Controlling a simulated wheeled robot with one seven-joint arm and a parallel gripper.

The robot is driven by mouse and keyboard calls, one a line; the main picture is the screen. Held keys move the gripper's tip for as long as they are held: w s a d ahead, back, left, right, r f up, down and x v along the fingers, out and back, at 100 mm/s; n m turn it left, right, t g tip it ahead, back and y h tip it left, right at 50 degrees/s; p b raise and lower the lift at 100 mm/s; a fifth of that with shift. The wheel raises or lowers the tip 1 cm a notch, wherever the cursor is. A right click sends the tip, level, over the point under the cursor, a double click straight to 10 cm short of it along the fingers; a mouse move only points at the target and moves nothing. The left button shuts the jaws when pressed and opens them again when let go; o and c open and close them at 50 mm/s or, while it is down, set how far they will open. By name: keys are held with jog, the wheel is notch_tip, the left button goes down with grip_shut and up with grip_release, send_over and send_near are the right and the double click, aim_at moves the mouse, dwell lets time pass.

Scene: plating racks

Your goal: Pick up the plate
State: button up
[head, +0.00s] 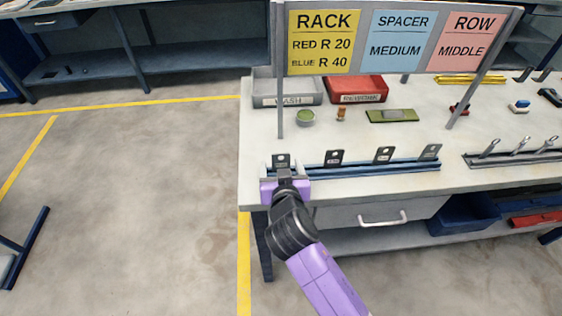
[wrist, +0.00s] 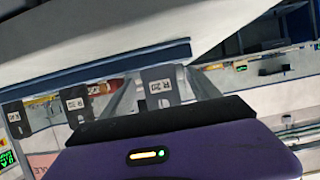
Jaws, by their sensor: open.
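Several dark grey plates with white labels stand in a row along the blue rack (head: 360,169) near the bench's front edge. The leftmost plate (head: 281,159) is directly at my gripper (head: 284,172). In the wrist view this plate (wrist: 160,87) has a label that seems to read R 20. The open gripper fingers (wrist: 165,88) show on either side of it; I cannot tell whether they touch it. Two other plates show to its left in the wrist view, the nearer one (wrist: 76,104) also labelled. The blue rack (wrist: 95,75) runs above them there. The gripper body hides the plate's lower part.
A sign (head: 395,40) reads red R 20, blue R 40, spacer medium, row middle. Another rack (head: 515,157) stands right.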

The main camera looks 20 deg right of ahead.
jog(key=shift+w+d+f, duration=0.25)
jog(key=shift+w+f, duration=0.05)
jog(key=shift+w, duration=0.25)
grip_shut()
notch_tip(320, 180, up, 20)
dwell(0.6)
